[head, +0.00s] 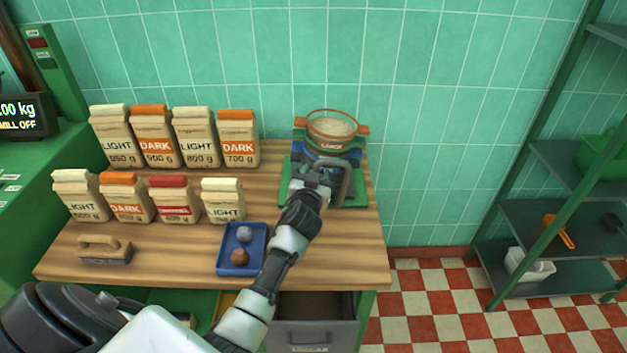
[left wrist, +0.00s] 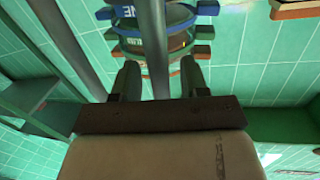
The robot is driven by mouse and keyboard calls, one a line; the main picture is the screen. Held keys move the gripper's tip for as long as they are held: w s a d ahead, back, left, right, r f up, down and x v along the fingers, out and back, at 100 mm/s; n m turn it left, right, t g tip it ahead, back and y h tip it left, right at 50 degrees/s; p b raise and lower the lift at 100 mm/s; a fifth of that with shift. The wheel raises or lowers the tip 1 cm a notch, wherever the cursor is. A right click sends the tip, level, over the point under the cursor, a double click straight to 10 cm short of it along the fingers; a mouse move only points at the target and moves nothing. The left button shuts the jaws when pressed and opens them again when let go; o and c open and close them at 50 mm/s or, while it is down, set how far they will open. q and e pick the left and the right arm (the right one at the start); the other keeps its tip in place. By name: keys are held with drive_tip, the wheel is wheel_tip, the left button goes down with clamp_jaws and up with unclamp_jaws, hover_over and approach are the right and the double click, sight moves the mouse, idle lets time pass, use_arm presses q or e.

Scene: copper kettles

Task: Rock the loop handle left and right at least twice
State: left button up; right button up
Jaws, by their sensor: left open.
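The loop handle (head: 346,180) is a dark grey bent bar at the front of a sieve stack on the wooden table. The stack has an orange-rimmed sieve (head: 331,127) with pale contents on top, above blue and green rings (head: 327,152). My left gripper (head: 318,172) is at the front of the stack, beside the handle. In the left wrist view its two fingers (left wrist: 161,78) are apart. One grey bar of the loop handle (left wrist: 153,45) runs between or just beyond them; contact cannot be told. My right gripper is not in view.
Several paper bags (head: 195,137) stand in two rows left of the stack. A blue tray (head: 228,266) with two balls and a brush (head: 105,250) lie nearer the front. A green shelf rack (head: 560,215) stands right, beyond open chequered floor.

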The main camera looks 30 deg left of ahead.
use_arm(q)
drive_tip(key=b+v, duration=0.1)
drive_tip(key=v, duration=0.9)
drive_tip(key=shift+s, duration=0.35)
drive_tip(key=shift+d, duration=0.1)
